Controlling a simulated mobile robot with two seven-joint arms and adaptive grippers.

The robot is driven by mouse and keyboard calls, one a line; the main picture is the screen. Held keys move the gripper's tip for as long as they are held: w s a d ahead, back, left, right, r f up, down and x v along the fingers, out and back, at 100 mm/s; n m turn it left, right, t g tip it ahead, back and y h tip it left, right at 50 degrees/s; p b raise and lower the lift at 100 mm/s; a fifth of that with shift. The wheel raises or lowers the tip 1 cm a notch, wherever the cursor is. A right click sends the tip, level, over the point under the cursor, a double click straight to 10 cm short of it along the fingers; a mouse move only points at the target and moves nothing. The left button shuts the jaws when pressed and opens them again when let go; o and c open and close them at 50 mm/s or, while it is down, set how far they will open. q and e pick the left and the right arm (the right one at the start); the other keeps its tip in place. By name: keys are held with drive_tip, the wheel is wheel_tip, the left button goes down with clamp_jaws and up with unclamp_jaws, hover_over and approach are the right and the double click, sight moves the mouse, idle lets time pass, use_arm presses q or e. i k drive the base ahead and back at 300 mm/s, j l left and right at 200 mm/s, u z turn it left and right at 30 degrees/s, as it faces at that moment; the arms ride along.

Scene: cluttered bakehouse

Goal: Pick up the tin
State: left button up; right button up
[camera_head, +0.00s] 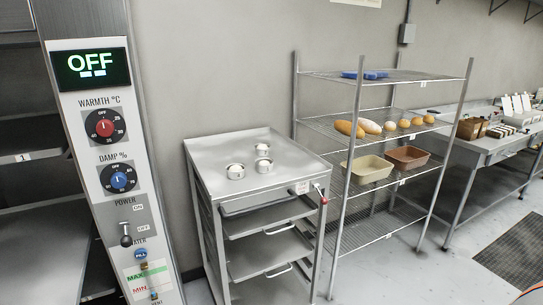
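Two rectangular pans, which may also be tins, stand on a wire rack: a cream one (366,170) and a brown one (407,157). I cannot tell which is the task's tin. Neither of my grippers is in view.
A tall control panel (100,150) reading OFF stands at the left. The wire rack (398,78) also holds several breads (369,126) and a blue item (366,75). A cluttered metal table (490,143) stands at the right. A dark floor grate (515,250) lies before it.

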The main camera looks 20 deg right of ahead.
sight(267, 169)
drive_tip(key=i+l+z, duration=0.2)
drive_tip(key=i+l, duration=0.2)
drive_tip(key=i+l+z, duration=0.25)
drive_tip(key=i, duration=0.25)
drive_tip(key=l, duration=0.1)
